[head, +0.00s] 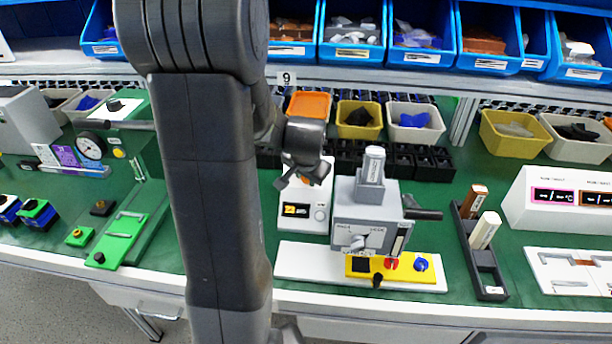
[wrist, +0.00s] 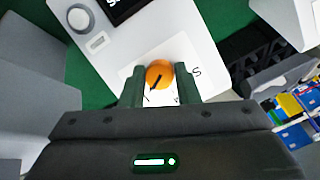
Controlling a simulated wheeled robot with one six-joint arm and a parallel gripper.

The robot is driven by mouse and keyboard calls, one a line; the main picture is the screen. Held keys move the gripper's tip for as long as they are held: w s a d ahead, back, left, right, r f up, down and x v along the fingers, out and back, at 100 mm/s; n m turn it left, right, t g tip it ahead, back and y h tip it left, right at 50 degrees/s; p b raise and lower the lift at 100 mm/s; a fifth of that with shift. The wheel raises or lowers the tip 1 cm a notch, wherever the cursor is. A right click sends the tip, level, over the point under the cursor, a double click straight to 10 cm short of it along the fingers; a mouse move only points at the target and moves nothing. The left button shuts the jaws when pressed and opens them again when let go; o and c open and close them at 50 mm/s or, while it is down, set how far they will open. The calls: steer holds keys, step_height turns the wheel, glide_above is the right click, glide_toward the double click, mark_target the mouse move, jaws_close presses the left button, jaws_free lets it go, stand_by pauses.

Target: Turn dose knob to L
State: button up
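The orange round knob (wrist: 159,73) with a dark pointer line sits on a white panel (wrist: 178,28) in the wrist view. The line slants toward lower left in that picture. A letter S is printed right of the knob; no L can be seen. My gripper (wrist: 159,80) has its two fingers apart, one on each side of the knob; I cannot tell whether they touch it. In the head view my gripper (head: 304,178) is over the back part of the white device (head: 300,221) with a small display, and it mostly hides the knob.
A grey box-shaped device (head: 368,215) stands close on the right, with a yellow control plate (head: 405,269) in front. Black bins (head: 428,162) and coloured trays are behind. A black holder (head: 484,262) stands further right. Green bench surface lies clear left of the white device.

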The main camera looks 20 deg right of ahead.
steer(key=shift+o, duration=0.6)
steer(key=v, duration=1.3)
steer(key=shift+s+r, duration=0.15)
steer(key=shift+r, duration=0.2)
steer(key=shift+f, duration=0.1)
steer(key=x, duration=1.3)
steer(key=shift+f, duration=0.25)
steer(key=shift+r, duration=0.1)
